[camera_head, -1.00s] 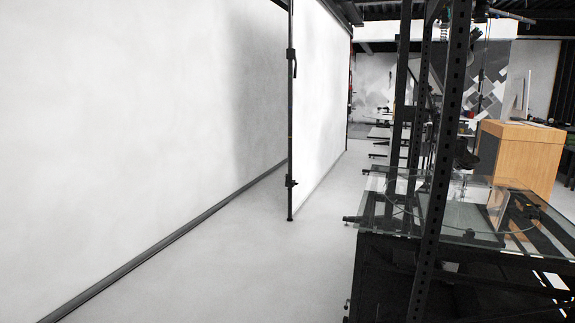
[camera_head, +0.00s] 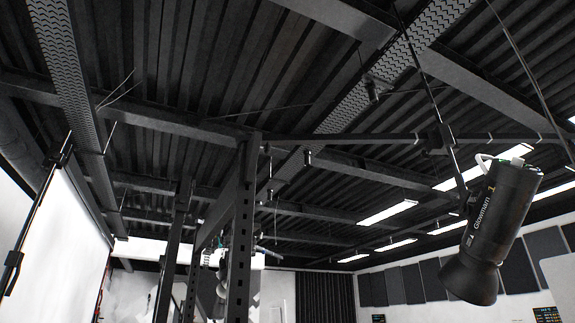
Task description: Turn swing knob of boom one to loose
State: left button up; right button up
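A black studio light (camera_head: 492,225) marked "Glowmarn 1" hangs at the right, its reflector pointing down and to the left. A thin dark boom pole (camera_head: 430,90) runs from the top down to the light. A dark clamp or joint (camera_head: 437,138) sits on the pole where a horizontal bar (camera_head: 350,137) meets it; I cannot tell whether this is the swing knob. Neither of my grippers shows in the view.
Black perforated uprights (camera_head: 240,230) stand left of centre. Dark ceiling beams (camera_head: 140,118) and lit strip lights (camera_head: 387,212) fill the upper view. A white backdrop (camera_head: 62,240) with a black stand is at the left. Dark wall panels (camera_head: 410,283) line the far right.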

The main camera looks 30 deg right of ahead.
aim_at(267, 149)
jog(key=i+z, duration=0.3)
jog(key=i, duration=0.35)
jog(key=i+j+z, duration=0.25)
jog(key=i, duration=0.4)
